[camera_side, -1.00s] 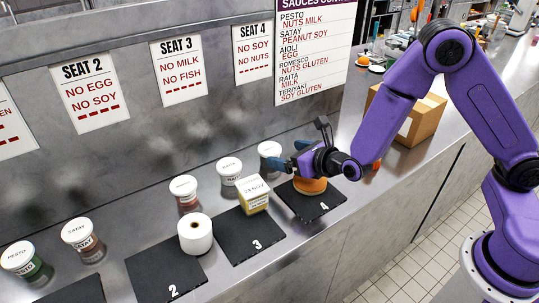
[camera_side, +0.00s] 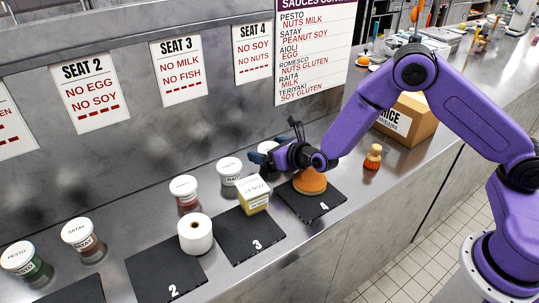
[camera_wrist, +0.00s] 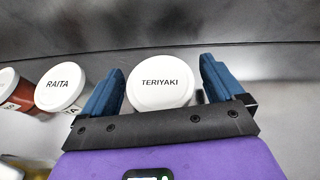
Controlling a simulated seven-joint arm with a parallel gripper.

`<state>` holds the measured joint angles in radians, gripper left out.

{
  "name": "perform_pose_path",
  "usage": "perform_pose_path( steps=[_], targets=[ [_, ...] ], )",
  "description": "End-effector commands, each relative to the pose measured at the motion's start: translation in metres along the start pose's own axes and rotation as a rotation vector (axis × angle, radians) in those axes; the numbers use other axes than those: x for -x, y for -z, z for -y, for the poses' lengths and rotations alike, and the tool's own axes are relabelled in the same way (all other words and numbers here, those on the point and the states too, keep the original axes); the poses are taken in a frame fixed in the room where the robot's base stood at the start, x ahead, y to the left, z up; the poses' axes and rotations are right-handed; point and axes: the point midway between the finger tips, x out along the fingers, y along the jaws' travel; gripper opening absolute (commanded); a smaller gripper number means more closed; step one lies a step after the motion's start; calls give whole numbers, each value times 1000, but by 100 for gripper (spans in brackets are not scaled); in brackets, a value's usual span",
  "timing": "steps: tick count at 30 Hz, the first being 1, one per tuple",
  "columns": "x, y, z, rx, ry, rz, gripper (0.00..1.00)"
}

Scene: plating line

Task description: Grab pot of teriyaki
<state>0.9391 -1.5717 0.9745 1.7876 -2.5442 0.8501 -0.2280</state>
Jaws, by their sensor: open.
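The teriyaki pot (camera_wrist: 161,88) has a white lid lettered TERIYAKI. In the wrist view it sits between the two blue fingers of my gripper (camera_wrist: 162,85), which are open on either side of it. I cannot tell whether either finger touches it. In the side view my gripper (camera_side: 262,153) is at the back of the counter beyond slate 4, and it hides most of the pot. The raita pot (camera_wrist: 60,89) stands just left of my left finger in the wrist view; it also shows in the side view (camera_side: 229,167).
A yellow-white box (camera_side: 252,194) stands by slate 3 (camera_side: 240,240). An orange round item (camera_side: 309,182) lies on slate 4 (camera_side: 325,203). A white roll (camera_side: 195,234), more lidded pots (camera_side: 184,188) and a cardboard box (camera_side: 405,120) stand along the counter. The wall is close behind the pots.

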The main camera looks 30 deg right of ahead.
Motion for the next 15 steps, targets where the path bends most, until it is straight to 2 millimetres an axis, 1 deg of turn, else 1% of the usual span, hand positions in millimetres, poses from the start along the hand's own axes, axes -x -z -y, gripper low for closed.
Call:
perform_pose_path(
  steps=[6,7,8,9,11,12,15],
  targets=[
    [-1,0,0,0,0,0,95],
    [0,0,0,0,0,0,88],
    [0,0,0,0,0,0,79],
    [0,0,0,0,0,0,66],
    [0,0,0,0,0,0,46],
    [0,0,0,0,0,0,38],
    [0,0,0,-1,0,1,38]
  ],
)
